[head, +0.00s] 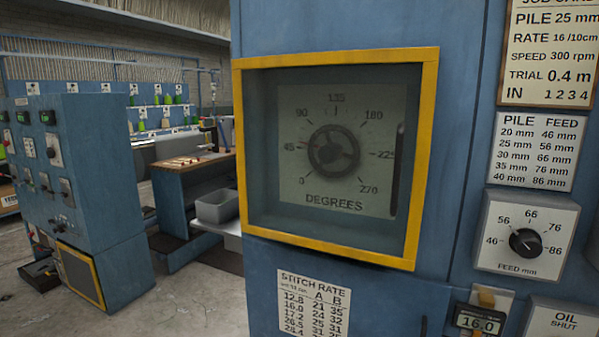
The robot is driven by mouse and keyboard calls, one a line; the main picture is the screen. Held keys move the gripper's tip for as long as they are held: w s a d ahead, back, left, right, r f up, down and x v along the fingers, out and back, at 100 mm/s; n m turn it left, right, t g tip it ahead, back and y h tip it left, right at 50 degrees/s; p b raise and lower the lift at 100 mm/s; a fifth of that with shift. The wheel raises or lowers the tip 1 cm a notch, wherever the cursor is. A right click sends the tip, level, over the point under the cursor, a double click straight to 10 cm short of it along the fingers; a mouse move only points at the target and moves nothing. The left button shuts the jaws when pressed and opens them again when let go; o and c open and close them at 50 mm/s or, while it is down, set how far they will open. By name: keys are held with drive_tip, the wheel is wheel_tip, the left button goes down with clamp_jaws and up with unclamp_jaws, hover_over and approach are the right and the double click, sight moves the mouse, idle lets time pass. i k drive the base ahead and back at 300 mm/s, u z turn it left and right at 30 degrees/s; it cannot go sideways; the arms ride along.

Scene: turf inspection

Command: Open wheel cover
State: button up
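The wheel cover (428,150) is a clear pane in a yellow frame on the front of a blue machine cabinet. It looks shut. A dark vertical handle (398,170) shows near its right side. Behind the pane is a dark round wheel (334,150) on a pale plate marked DEGREES, with a scale from 0 to 270. A red mark on the scale plate sits near 45. My gripper is not in view.
To the right are a feed knob (526,241), a small display reading 16.0 (480,320) and paper charts. A stitch rate chart (313,305) is below the cover.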

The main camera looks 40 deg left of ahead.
sight(429, 55)
drive_tip(key=u, duration=0.55)
drive_tip(key=i, duration=0.2)
drive_tip(key=u, duration=0.7)
drive_tip(key=k, duration=0.45)
drive_tip(key=u, duration=0.55)
